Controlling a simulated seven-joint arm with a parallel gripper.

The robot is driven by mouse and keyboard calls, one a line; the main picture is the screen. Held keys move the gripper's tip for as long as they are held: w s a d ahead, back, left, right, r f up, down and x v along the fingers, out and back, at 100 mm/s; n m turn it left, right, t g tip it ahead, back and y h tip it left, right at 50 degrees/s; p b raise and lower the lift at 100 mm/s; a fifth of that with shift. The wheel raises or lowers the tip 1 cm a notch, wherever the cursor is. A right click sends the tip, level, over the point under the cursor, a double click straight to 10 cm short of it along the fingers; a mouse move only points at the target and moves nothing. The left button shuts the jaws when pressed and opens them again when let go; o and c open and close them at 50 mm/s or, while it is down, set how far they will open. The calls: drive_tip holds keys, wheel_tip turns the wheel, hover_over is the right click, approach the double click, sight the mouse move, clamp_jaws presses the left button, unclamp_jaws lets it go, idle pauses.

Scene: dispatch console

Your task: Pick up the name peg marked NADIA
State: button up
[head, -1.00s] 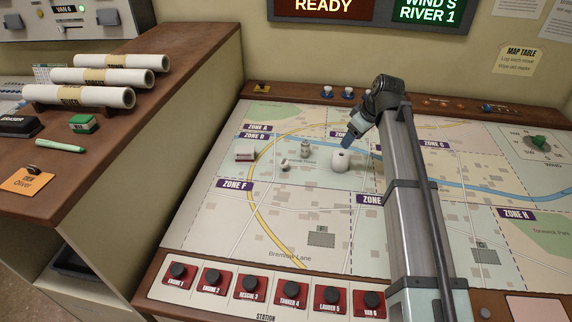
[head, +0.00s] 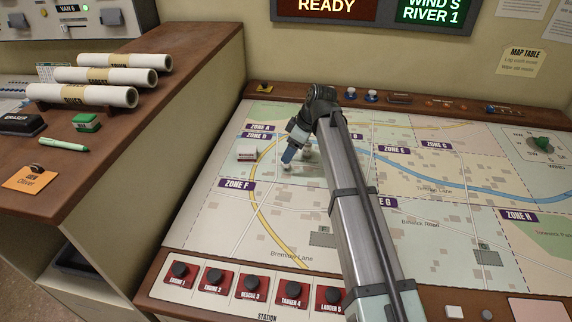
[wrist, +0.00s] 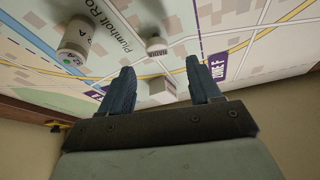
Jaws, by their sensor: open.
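In the head view my gripper (head: 289,157) is over the left part of the map. The small peg (head: 286,168) shows just below its fingertips, partly covered.
A white block (head: 246,153) lies left of my gripper. My arm covers part of the map. The map's right side is mostly clear.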

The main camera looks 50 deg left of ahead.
sight(286, 166)
drive_tip(key=shift+w+x, duration=0.15)
drive_tip(key=shift+x, duration=1.5)
drive_tip(key=shift+w+x, duration=0.15)
drive_tip(key=shift+x, duration=1.5)
drive_tip(key=shift+d+f, duration=0.1)
drive_tip(key=c, duration=1.1)
